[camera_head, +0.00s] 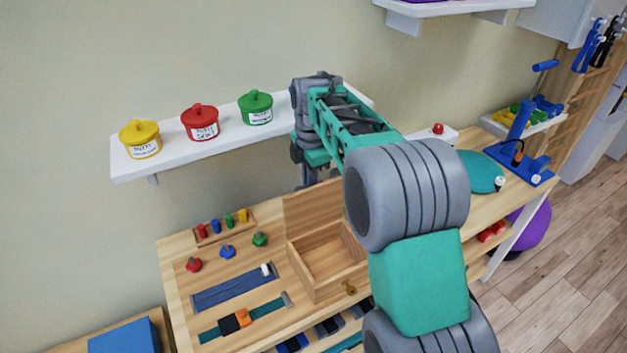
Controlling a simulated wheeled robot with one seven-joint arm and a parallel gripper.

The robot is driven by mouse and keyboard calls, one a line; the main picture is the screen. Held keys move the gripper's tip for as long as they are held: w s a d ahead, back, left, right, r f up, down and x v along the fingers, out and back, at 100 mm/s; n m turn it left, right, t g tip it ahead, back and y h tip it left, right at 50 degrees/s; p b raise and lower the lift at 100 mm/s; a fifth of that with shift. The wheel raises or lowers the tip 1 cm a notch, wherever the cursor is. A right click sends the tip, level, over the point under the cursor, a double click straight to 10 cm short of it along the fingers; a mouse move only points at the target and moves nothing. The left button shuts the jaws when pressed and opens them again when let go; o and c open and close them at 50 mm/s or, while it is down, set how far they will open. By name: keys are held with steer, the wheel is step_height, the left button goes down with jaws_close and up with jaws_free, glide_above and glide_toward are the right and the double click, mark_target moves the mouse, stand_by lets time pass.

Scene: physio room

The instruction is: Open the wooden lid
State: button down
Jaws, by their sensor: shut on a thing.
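The wooden lid (302,211) stands raised, roughly upright, at the back edge of the wooden box (322,289). The box is open and its inside looks empty in the part that shows. A small brass-coloured clasp (350,288) is at the box's front. My gripper (308,178) is at the lid's top edge, pointing down, and is shut on the lid. The fingertips are small and partly hidden here. My arm covers the right side of the lid and box.
A white wall shelf (167,163) with yellow (140,140), red (200,122) and green (256,107) putty pots is left of my gripper. Coloured pegs (228,221), knobs (227,252) and strap boards (232,288) lie left of the box. A blue stand (522,155) is at the right.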

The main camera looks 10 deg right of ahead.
steer(key=shift+a+f, duration=0.2)
steer(key=shift+f, duration=0.25)
steer(key=c, duration=1.7)
jaws_free()
steer(key=shift+w+r, duration=0.1)
steer(key=shift+r, duration=0.05)
steer(key=shift+o, duration=0.9)
steer(key=shift+d+r, duration=0.15)
steer(key=shift+w, duration=0.1)
steer(key=r, duration=0.5)
steer(key=r+b, duration=0.1)
steer(key=r, duration=0.1)
steer(key=shift+s+r, duration=0.3)
steer(key=shift+r, duration=0.1)
steer(key=shift+c, duration=0.2)
